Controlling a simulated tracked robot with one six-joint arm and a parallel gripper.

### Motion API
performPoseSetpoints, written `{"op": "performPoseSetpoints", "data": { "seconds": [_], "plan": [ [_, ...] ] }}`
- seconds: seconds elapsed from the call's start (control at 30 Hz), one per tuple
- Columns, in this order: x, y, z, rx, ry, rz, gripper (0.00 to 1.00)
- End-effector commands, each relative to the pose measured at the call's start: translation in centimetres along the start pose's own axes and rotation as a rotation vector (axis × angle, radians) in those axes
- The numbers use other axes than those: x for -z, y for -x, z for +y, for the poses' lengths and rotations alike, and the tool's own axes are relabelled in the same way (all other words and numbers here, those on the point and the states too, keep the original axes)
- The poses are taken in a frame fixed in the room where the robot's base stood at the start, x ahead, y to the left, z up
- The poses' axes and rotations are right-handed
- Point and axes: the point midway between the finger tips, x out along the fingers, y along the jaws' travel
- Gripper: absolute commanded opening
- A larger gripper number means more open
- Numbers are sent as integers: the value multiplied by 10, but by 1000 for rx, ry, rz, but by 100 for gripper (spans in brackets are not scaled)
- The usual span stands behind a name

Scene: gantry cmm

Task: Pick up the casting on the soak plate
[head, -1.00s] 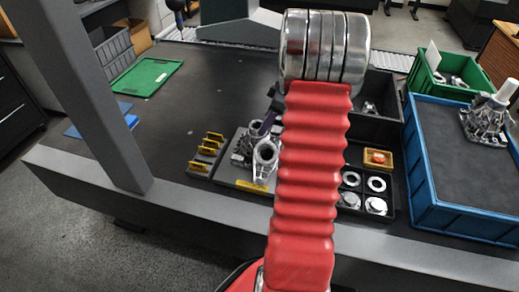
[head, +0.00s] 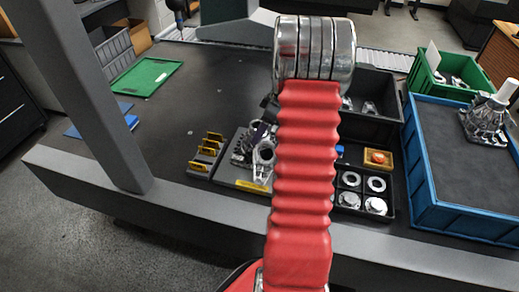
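Silvery metal casting work (head: 263,158) with round openings is on the dark soak plate (head: 228,174), which has a yellow label on its front edge. I cannot tell whether this is one casting or two side by side. My red bellows-covered arm crosses the middle of the head view and hides the plate's right part. My gripper (head: 266,112) is mostly hidden behind the arm; only a dark part shows at the arm's left edge, above and behind the casting. Its fingers cannot be made out clearly, nor whether they touch anything.
A rack with yellow pieces (head: 207,150) adjoins the plate's left side. Right of my arm are a black tray of rings (head: 362,207), a small yellow box (head: 378,168), a dark bin (head: 385,88) and a blue crate (head: 425,190). A grey post (head: 90,100) stands left. The table's left-middle is clear.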

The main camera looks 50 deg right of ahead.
Motion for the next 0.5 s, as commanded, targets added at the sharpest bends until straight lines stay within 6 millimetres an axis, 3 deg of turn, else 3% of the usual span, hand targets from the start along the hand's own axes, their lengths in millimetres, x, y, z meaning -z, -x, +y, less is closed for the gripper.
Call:
{"op": "performPoseSetpoints", "data": {
  "seconds": [0.1,0.5],
  "plan": [
    [0,0,0,0,0,0,64],
    [0,0,-1,2,0,0,35]
  ]
}}
